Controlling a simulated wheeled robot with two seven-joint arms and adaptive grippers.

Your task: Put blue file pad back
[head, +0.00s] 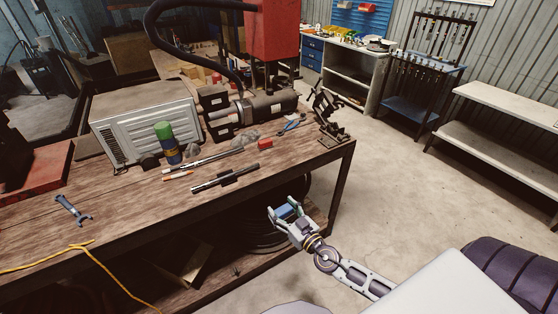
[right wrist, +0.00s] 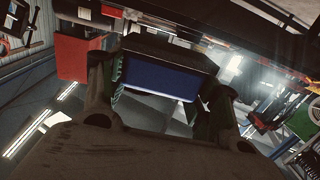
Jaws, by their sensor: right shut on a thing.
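My right gripper (head: 286,212) is shut on the blue file pad (head: 285,211) in front of the table's right front edge. Its fingers stand on both sides of the pad. In the right wrist view the pad (right wrist: 157,78) shows a blue face under a dark upper part, between the two fingers (right wrist: 160,105). My left gripper is not in view.
The wooden workbench (head: 120,215) holds a grey metal case (head: 148,122), a green-capped can (head: 167,143), a black-and-silver tool (head: 224,180), a red block (head: 265,143) and a blue-handled wrench (head: 73,210). Coiled hose (head: 262,238) lies on the lower shelf. The floor at right is clear.

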